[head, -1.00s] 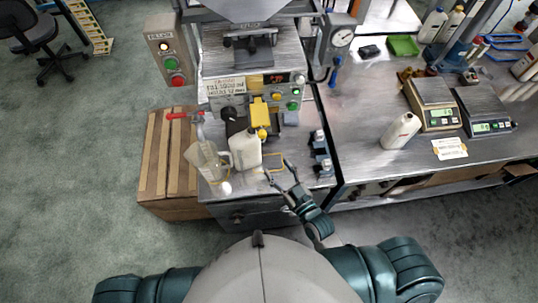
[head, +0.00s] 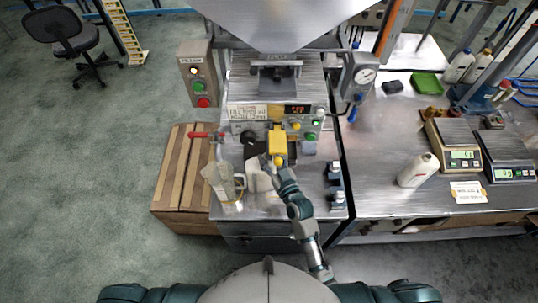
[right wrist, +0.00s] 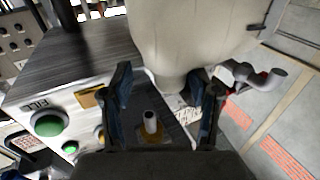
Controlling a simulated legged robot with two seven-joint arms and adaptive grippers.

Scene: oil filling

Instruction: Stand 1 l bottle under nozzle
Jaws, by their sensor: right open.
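In the head view a white bottle (head: 257,183) stands on the filling machine's metal deck, in front of the yellow nozzle block (head: 277,141). My right arm hides part of it. My right gripper (head: 270,163) reaches over the bottle's top; contact cannot be told. In the right wrist view its two fingers (right wrist: 168,100) are apart, with a cream body's (right wrist: 190,35) narrow end showing between and beyond them; this looks like the bottle. Whether the bottle's mouth is directly under the nozzle is hidden. My left gripper is out of view.
A clear jug (head: 224,186) stands close left of the bottle. Another white bottle (head: 418,170) and scales (head: 461,158) are on the right bench.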

